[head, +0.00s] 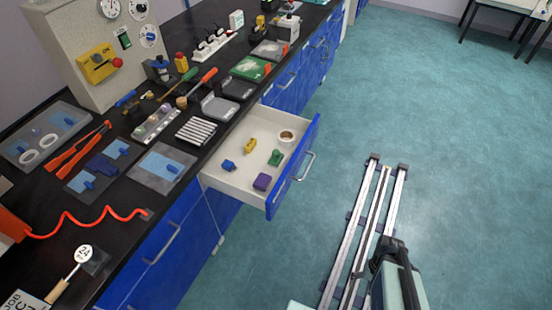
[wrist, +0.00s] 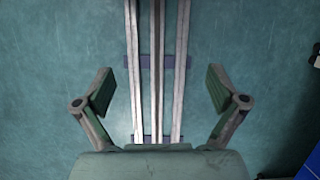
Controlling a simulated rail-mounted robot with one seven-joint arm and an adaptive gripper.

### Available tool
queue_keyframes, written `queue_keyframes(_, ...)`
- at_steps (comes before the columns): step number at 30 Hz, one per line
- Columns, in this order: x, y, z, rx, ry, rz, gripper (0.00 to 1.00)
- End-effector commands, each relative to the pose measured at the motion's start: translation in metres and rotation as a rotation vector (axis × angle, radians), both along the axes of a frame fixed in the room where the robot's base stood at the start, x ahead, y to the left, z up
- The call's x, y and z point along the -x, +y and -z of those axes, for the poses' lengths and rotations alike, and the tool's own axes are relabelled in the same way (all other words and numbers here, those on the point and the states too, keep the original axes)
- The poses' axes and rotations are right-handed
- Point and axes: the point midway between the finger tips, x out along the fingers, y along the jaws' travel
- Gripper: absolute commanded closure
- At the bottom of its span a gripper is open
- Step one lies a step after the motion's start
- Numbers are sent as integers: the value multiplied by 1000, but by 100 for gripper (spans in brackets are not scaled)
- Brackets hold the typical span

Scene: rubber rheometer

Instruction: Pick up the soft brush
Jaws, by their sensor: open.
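I cannot pick out the soft brush with certainty. Small handled tools lie on the black bench in the head view, among them a blue-handled one (head: 126,98), a green-handled one (head: 178,84) and a red-handled one (head: 203,82); their tips are too small to tell which is a brush. My gripper (wrist: 160,90) is open and empty in the wrist view, its two fingers wide apart. It is above the floor and rails, away from the bench, with no tool between the fingers.
A blue-fronted drawer (head: 293,180) stands open from the bench, holding small coloured items and a tape roll (head: 287,136). A grey instrument (head: 80,50) stands on the bench at the back left. Orange-handled pliers (head: 78,148) lie nearby. The teal floor (head: 430,120) is mostly clear.

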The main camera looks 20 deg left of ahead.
Motion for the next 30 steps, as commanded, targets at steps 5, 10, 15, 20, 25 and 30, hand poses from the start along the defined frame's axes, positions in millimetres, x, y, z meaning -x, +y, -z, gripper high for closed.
queue_keyframes(5,-68,3,-44,-4,-130,-14,4)
queue_keyframes(10,-128,17,-89,-22,-240,-68,4)
queue_keyframes(15,-187,54,-138,-62,-334,-198,4)
queue_keyframes(20,-237,123,-191,-130,-402,-414,4)
queue_keyframes(25,-269,229,-256,-226,-454,-725,4)
queue_keyframes(30,-271,330,-319,-319,-489,-1014,4)
